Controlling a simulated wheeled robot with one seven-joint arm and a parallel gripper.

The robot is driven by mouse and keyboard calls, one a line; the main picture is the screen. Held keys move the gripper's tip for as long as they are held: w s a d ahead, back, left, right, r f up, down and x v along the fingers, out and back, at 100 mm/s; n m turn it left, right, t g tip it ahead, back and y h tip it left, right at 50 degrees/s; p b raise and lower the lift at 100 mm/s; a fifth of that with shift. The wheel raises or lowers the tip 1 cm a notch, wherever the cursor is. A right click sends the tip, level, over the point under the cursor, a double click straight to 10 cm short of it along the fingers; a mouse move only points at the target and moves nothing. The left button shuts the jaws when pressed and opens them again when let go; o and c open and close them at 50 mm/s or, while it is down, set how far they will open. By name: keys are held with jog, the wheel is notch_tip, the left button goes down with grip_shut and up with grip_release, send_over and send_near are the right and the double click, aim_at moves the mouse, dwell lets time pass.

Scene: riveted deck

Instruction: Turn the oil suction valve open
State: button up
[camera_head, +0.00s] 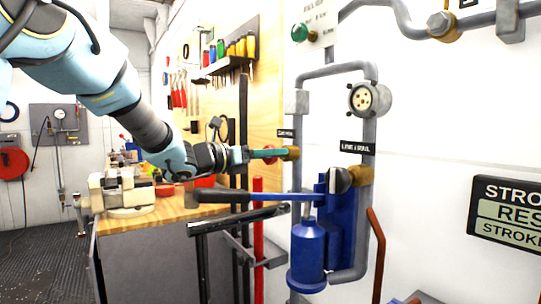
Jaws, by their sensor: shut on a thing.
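The valve at the left pipe has a brass body (291,153) and what looks like a red handle (270,161), partly hidden by my fingers. A small dark label (286,133) sits just above it, too small to read. I take this to be the oil suction valve. My gripper (268,153) reaches in from the left, its teal fingers level and shut on the handle. How far the handle is turned cannot be told.
A blue pump (307,250) with a long black-gripped lever (222,197) stands below my gripper. Grey pipes (366,130) frame the valves. A red upright bar (258,230) is below left. A wooden bench (170,212) with a vise (120,190) stands at left.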

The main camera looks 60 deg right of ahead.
jog(key=shift+f, duration=0.1)
jog(key=n+b, duration=0.2)
jog(key=n, duration=0.2)
jog(key=shift+w, duration=0.1)
jog(key=n, duration=0.4)
jog(key=shift+w+n+b, duration=0.1)
jog(key=shift+n+b, duration=0.2)
jog(key=shift+b, duration=0.05)
jog(key=n+p, duration=0.1)
jog(key=n, duration=0.3)
jog(key=shift+n, duration=0.3)
jog(key=shift+f+n+p, duration=0.15)
jog(key=shift+n+p, duration=0.9)
jog(key=shift+n, duration=1.25)
jog(key=o, duration=1.4)
